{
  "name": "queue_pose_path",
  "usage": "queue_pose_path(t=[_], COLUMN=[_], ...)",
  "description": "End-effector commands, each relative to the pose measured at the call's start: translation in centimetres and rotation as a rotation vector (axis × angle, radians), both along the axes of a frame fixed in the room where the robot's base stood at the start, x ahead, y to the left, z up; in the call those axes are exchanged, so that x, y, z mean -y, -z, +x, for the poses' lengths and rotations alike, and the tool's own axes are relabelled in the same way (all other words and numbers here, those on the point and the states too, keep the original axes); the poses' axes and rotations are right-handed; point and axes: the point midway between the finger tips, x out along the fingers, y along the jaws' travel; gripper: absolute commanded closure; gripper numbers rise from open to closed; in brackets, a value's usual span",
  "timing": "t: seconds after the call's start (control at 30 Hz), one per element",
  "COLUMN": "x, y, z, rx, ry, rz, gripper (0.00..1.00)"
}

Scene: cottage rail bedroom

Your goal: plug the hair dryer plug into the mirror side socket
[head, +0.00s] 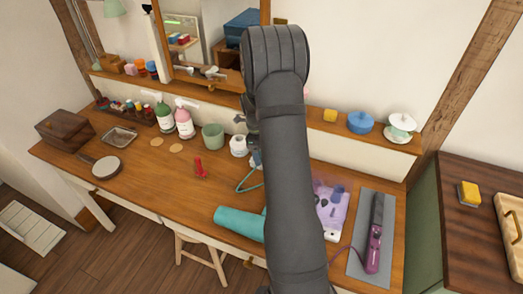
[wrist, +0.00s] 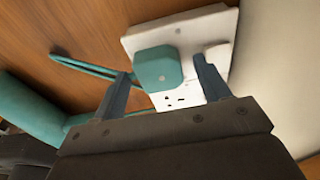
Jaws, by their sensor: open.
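The teal hair dryer plug (wrist: 157,68) sits against the white socket plate (wrist: 190,30) in the wrist view. It looks seated on the plate's upper left part; its pins are hidden. Free socket holes show just below it. My gripper (wrist: 160,74) is open, with one finger on each side of the plug and a visible gap at each side. The teal hair dryer (head: 238,221) lies on the dressing table, partly behind my arm. Its cord (head: 248,182) curls on the table and also shows in the wrist view (wrist: 85,66). My arm hides the gripper in the head view.
A white block (wrist: 217,55) sits on the plate's right side, close to my right finger. On the table (head: 130,185) are a white jar (head: 238,146), a green cup (head: 213,135), a red item (head: 200,168) and a purple curling iron (head: 375,240) on a grey mat.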

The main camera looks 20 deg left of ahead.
Motion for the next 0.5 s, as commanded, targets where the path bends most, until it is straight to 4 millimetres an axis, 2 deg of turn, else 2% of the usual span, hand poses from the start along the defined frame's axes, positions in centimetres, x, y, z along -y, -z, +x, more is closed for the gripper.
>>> queue_pose_path(t=[0.13,0.23,0.5], x=[-0.1,-0.4,-1.3], y=[-0.7,-2.1,-8.4], z=[0.1,0.1,0.1], rx=[0.002,0.003,0.004], ry=[0.0,0.0,-0.001], rz=[0.001,0.002,0.003], gripper=[0.31,0.31,0.31])
